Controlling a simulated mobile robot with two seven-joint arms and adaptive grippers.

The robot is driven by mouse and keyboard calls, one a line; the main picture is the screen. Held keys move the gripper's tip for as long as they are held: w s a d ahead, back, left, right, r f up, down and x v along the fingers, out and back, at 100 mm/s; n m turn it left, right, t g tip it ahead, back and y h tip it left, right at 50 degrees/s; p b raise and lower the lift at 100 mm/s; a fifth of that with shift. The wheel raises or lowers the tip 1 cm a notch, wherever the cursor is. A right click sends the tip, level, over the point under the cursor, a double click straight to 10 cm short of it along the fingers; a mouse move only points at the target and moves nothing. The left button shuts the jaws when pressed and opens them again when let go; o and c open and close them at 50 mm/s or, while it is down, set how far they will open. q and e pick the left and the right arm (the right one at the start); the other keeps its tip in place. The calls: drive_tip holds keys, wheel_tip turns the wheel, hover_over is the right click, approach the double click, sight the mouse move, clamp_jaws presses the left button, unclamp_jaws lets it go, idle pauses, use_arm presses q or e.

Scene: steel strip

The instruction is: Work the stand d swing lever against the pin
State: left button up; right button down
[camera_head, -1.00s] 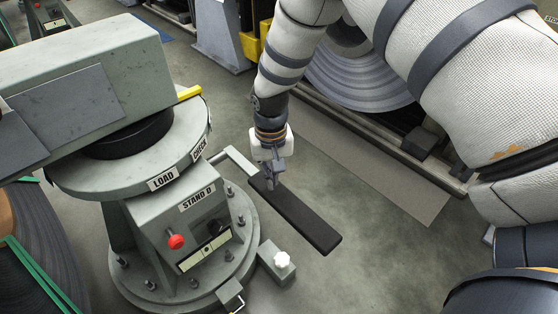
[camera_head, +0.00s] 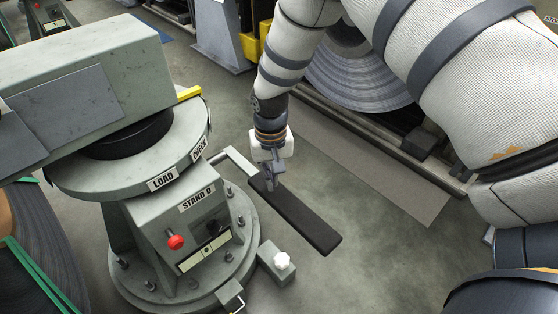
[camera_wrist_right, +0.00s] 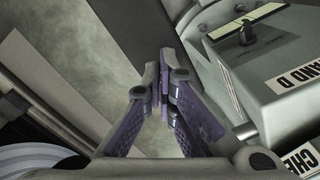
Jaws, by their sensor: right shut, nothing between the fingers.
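Stand D (camera_head: 160,225) is a grey pedestal with a "STAND D" label, a red knob (camera_head: 175,241) and a black switch (camera_head: 217,229). A pale bent bar (camera_head: 238,157) sticks out from its right side, and a long black bar (camera_head: 300,222) slants from near its end. I cannot tell for sure which is the swing lever, and I cannot make out the pin. My right gripper (camera_head: 271,184) is shut and empty, over the black bar's upper end; contact is unclear. In the wrist view its fingertips (camera_wrist_right: 162,75) meet beside the black bar (camera_wrist_right: 140,35). My left gripper is out of view.
The "LOAD" and "CHECK" turntable (camera_head: 120,175) carries a big grey beam (camera_head: 90,65). A steel coil (camera_head: 360,75) stands behind my arm. Floor right of the black bar is clear.

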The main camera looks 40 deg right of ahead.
drive_tip(key=shift+f+b, duration=1.45)
drive_tip(key=shift+f, duration=2.75)
wheel_tip(320, 180, up, 6)
drive_tip(key=p, duration=0.3)
drive_tip(key=shift+r, duration=0.1)
drive_tip(key=shift+f, duration=0.25)
drive_tip(key=shift+r, duration=0.1)
use_arm(q)
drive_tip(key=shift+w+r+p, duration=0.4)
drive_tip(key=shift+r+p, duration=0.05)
drive_tip(key=shift+p, duration=0.05)
use_arm(e)
drive_tip(key=shift+r, duration=0.95)
use_arm(q)
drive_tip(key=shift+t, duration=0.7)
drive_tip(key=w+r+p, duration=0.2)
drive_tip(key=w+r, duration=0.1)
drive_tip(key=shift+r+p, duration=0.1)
drive_tip(key=shift+p, duration=0.25)
use_arm(e)
wheel_tip(320, 180, up, 7)
